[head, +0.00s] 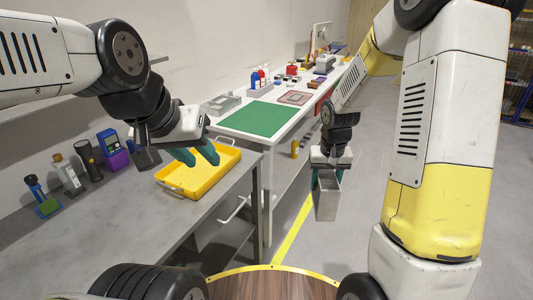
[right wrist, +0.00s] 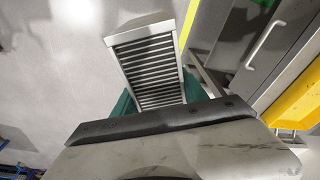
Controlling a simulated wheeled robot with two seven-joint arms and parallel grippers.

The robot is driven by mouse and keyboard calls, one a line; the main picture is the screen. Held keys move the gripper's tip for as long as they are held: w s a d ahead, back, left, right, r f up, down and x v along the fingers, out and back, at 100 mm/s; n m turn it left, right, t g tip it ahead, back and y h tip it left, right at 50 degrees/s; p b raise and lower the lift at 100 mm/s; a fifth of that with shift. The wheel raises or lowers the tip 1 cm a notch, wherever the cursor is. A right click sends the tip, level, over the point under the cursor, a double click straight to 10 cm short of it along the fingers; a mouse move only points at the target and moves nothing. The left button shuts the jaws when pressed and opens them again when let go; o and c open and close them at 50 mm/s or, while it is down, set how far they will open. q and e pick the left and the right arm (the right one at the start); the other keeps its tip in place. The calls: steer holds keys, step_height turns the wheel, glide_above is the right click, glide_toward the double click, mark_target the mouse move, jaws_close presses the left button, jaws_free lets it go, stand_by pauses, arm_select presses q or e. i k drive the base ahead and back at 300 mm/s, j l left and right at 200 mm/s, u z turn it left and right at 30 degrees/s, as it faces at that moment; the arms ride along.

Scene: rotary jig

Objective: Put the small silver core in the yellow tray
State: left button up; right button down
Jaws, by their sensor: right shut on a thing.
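The small silver core (head: 327,200) is a grey metal block in the head view, held in the air over the floor, right of the grey bench. My right gripper (head: 329,178) is shut on its upper part. The right wrist view shows the core (right wrist: 152,65) with a dark ribbed face between teal fingers.
On the grey bench (head: 130,225), left of the tray, stand a purple-and-blue device (head: 112,148), dark cylinders and small bottles. A white bench with a green mat (head: 255,119) stands behind. The bench front is clear.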

mark_target(202, 170)
steer(key=i+l+z, duration=0.15)
steer(key=z, duration=0.25)
steer(key=i+l+z, duration=0.1)
steer(key=i+z, duration=0.2)
steer(key=z, duration=0.15)
steer(key=i+l+u, duration=0.2)
steer(key=i+u, duration=0.25)
steer(key=i+l+u, duration=0.1)
steer(key=u, duration=0.3)
steer(key=i+l+u, duration=0.15)
steer(key=u, duration=0.25)
steer(key=i+l+u, duration=0.15)
steer(key=u, duration=0.25)
steer(key=i+l+u, duration=0.15)
steer(key=u, duration=0.25)
steer(key=l+u, duration=0.8)
steer(key=u, duration=0.15)
steer(key=i+j, duration=0.4)
steer(key=j, duration=0.1)
